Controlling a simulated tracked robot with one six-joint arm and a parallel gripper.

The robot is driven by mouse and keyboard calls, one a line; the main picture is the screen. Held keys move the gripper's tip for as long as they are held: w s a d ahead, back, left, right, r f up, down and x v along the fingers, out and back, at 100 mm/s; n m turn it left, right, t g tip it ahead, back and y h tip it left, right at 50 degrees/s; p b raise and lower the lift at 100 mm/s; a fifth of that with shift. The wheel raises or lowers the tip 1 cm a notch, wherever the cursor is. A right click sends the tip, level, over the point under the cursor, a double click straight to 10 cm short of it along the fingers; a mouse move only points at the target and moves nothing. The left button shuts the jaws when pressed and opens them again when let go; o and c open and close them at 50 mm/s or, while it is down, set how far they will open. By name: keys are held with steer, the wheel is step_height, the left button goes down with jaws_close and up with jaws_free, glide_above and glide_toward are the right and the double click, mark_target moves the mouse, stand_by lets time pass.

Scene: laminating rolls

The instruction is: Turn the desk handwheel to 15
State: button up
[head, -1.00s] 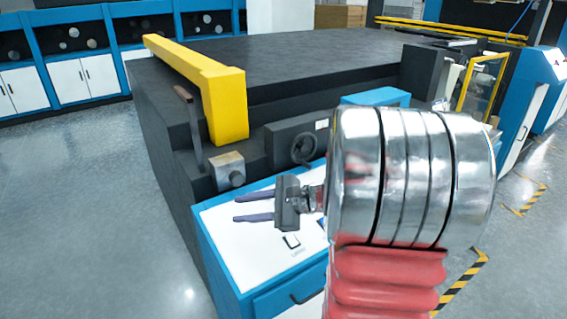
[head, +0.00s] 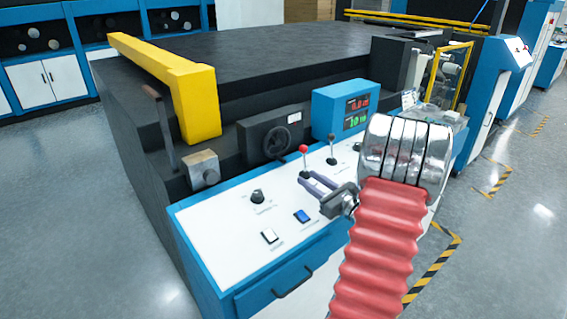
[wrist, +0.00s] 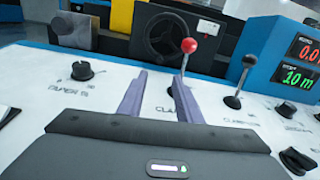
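The handwheel (head: 276,141) is a black wheel with spokes on the front of a dark box at the back of the desk (head: 220,215). It also shows in the wrist view (wrist: 168,38), beyond my fingers and partly behind a red-knobbed lever. My gripper (head: 307,177) is open and empty over the white desk top, in front of and to the right of the handwheel, apart from it. In the wrist view my two fingers (wrist: 160,77) point toward the handwheel, with the lever near the right fingertip. I cannot read any scale on the wheel.
The red-knobbed lever (head: 304,148) and a black-knobbed lever (head: 332,137) stand upright near my fingers. A blue display box (head: 340,108) is right of the handwheel. A black knob (head: 257,196) and blue button (head: 302,216) are on the desk. A yellow bar (head: 165,72) lies behind.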

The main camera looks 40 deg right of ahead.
mark_target(284, 162)
steer(key=shift+w, duration=0.1)
steer(key=w, duration=0.4)
steer(key=w+d, duration=0.1)
steer(key=w, duration=0.8)
steer(key=shift+w+d, duration=0.25)
steer(key=shift+w, duration=0.05)
steer(key=shift+c, duration=0.5)
jaws_close()
